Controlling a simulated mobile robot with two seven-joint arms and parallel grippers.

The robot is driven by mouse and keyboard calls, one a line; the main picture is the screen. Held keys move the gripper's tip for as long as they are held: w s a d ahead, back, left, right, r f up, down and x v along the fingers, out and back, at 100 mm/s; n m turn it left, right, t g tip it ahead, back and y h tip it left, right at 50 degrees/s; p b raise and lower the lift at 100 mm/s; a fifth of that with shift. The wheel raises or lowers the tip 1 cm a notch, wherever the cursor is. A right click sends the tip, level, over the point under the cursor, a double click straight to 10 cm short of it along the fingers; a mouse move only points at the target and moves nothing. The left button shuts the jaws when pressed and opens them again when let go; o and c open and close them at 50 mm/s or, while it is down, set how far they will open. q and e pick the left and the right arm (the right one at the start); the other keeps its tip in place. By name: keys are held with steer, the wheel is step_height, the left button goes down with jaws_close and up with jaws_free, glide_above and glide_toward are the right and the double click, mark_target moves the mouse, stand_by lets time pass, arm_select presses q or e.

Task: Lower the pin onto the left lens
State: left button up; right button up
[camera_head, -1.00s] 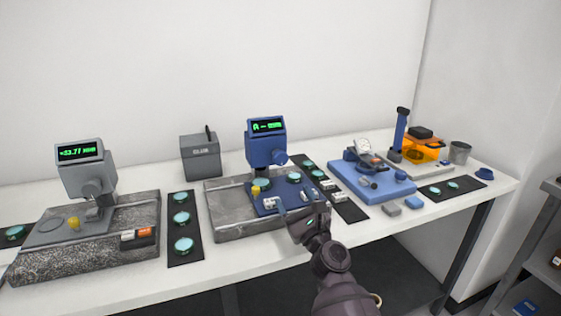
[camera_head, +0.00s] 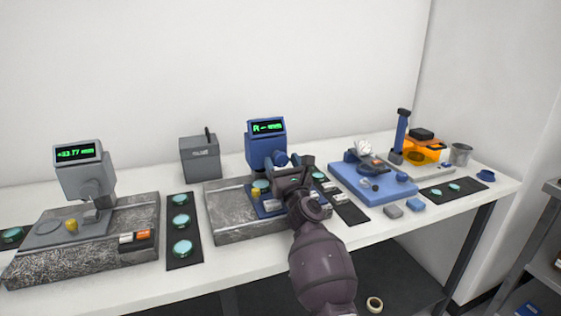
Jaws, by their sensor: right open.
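The blue gauge (camera_head: 266,140) stands on a grey stone slab (camera_head: 230,215) at the middle of the bench. Its lit screen (camera_head: 267,127) shows green characters. A teal lens (camera_head: 261,184) sits at the left of the blue plate (camera_head: 258,205) under the gauge head, with a small yellow part just below it. The pin itself is too small or hidden to make out. My right gripper (camera_head: 282,161) is open at the gauge's lower right, by its round knob, and covers much of the plate's right side. I cannot tell whether it touches the knob. My left gripper is out of view.
A grey gauge (camera_head: 82,170) on another slab stands at the left. A black strip (camera_head: 184,212) with teal lenses lies between the slabs. A grey box (camera_head: 200,157) is behind. A light blue base (camera_head: 345,172) with a dial stands to the right.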

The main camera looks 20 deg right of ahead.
steer(key=shift+w+r, duration=0.2)
steer(key=shift+w, duration=0.45)
steer(key=c, duration=0.9)
